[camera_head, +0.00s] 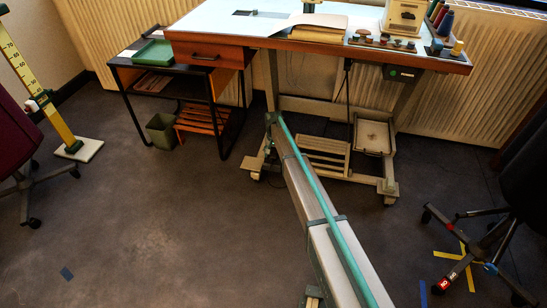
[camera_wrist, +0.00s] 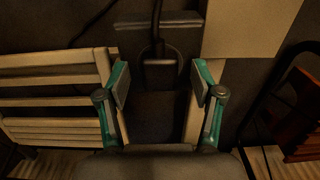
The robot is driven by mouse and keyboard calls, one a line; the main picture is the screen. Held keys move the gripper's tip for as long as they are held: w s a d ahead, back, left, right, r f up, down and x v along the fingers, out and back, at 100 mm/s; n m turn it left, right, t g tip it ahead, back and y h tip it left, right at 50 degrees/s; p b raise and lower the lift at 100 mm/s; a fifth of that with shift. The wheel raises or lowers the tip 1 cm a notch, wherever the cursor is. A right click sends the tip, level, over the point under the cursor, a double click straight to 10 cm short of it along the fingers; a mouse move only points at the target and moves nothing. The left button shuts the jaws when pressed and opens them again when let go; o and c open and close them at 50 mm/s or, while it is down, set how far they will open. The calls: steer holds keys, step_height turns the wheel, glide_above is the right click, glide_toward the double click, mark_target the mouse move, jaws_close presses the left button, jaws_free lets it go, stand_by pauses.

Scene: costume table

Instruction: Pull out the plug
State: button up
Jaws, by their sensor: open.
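In the wrist view a dark plug (camera_wrist: 160,72) with a rounded body shows just beyond my fingertips, near the picture's middle. A dark cord (camera_wrist: 157,20) runs from it to the top edge. My gripper (camera_wrist: 159,84) is open, with one teal-framed finger on each side of the plug's line. The fingers look apart from the plug, but the depth gap is hard to judge. What the plug is seated in is too dark to tell. In the head view my arm reaches under the sewing table (camera_head: 320,41); the plug cannot be made out there.
A slatted pale rack (camera_wrist: 55,95) lies left of my gripper in the wrist view. Table legs and a pale tray (camera_head: 374,137) crowd the space under the table. A black side table (camera_head: 212,112) and bin (camera_head: 161,130) stand left.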

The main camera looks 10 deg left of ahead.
mark_target(274, 155)
jaws_close()
steer(key=shift+r, duration=0.1)
stand_by(0.3)
steer(key=shift+r+p, duration=2.25)
steer(key=shift+r, duration=0.65)
